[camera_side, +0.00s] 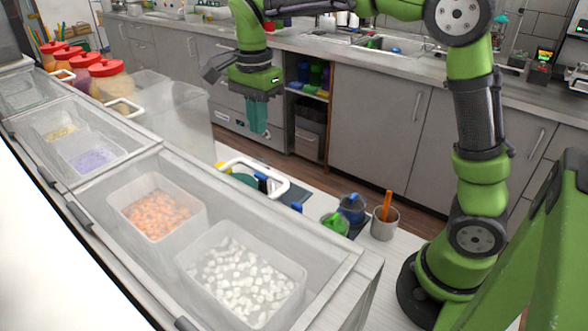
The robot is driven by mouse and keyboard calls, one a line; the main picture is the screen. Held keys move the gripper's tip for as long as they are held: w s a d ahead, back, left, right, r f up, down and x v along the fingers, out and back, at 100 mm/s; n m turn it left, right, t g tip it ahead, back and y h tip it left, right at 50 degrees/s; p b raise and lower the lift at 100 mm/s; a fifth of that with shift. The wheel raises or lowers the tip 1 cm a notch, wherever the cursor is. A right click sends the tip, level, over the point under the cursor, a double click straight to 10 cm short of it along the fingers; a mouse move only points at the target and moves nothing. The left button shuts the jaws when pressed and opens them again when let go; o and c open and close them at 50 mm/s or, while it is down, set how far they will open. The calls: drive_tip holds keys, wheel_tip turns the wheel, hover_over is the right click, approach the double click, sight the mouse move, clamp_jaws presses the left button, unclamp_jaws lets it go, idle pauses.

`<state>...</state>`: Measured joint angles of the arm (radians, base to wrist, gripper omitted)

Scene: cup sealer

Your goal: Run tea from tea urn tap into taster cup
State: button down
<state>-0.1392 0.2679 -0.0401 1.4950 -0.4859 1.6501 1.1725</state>
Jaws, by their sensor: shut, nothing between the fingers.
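My gripper (258,132) hangs pointing down in the upper middle of the side view, with its teal fingers together and nothing held. It is in the air above and behind the white counter strip, apart from everything on it. I cannot make out a tea urn or its tap in this view. I cannot tell any vessel for certain as the taster cup. A small steel cup (384,223) with an orange handle stands on the counter near my arm's base. A dark blue container (352,209) and a green one (335,223) stand left of it.
A white-rimmed tub (277,192) stands below my gripper. A glass-covered case with bins of orange cubes (157,214) and white cubes (240,281) fills the front left. Several red-lidded jars (104,68) stand farther back. Grey cabinets (368,118) line the back; the floor between is clear.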

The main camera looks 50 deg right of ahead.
wheel_tip(320, 180, down, 10)
drive_tip(key=shift+f, duration=0.25)
idle(0.3)
drive_tip(key=shift+s+f, duration=0.1)
drive_tip(key=shift+f, duration=1.2)
drive_tip(key=shift+d, duration=0.1)
idle(3.7)
drive_tip(key=shift+r, duration=0.1)
idle(0.4)
wheel_tip(320, 180, up, 15)
drive_tip(key=shift+w+r, duration=0.15)
drive_tip(key=shift+w, duration=0.25)
idle(0.3)
